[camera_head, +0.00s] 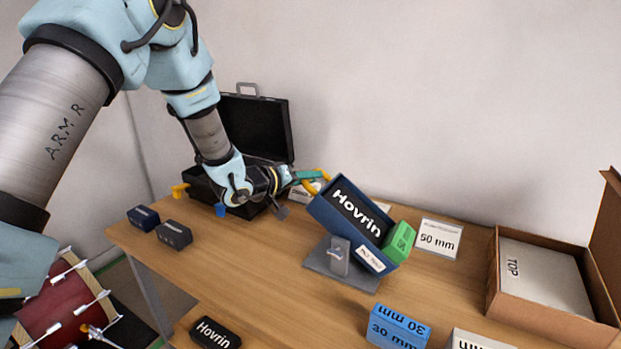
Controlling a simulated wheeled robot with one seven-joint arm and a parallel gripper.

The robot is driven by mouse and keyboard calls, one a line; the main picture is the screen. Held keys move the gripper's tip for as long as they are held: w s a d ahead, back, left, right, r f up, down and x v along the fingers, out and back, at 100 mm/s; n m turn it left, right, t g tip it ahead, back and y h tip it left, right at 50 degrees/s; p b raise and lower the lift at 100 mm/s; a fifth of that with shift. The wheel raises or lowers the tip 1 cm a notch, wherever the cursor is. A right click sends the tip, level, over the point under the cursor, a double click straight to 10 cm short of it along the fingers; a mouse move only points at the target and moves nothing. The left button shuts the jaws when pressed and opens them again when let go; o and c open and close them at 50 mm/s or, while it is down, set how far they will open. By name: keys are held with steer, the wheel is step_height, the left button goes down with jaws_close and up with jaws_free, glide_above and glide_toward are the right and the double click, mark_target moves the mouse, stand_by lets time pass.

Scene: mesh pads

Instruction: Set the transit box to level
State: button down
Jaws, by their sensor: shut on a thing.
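The transit box is a dark blue box (318,212) with a black "Hovrin" panel on its front face, in the middle of the table. It sits tilted, its lettering sloping down to the right. My gripper (311,180) is at its upper left end, shut on what looks like a yellow-orange loop handle (324,175). Exactly how the fingers hold the loop is too small to tell. A green block (400,240) is against the box's lower right end. A grey plate (325,268) and a small grey block (341,249) are under and in front of it.
A blue "30 mm" block (399,327) is at the front. An open cardboard box (545,320) is at right. An open black case (265,125) stands behind my arm. Two dark blocks (144,218) (174,235) are at left.

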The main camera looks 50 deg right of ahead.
steer(key=w+a+f+n+g+h+b, duration=0.1)
steer(key=w+f+n+b, duration=0.3)
steer(key=f, duration=0.5)
steer(key=shift+w+h, duration=0.3)
steer(key=shift+w, duration=0.05)
stand_by(0.3)
steer(key=shift+a+f+b, duration=0.15)
steer(key=shift+b, duration=0.15)
steer(key=c, duration=0.8)
jaws_free()
steer(key=shift+o, duration=0.2)
steer(key=w+a+r+b, duration=0.1)
steer(key=a+b, duration=0.1)
steer(key=a, duration=0.8)
steer(key=shift+a+r+b, duration=0.25)
steer(key=shift+a+b, duration=0.05)
steer(key=shift+b, duration=0.05)
steer(key=shift+w, duration=0.2)
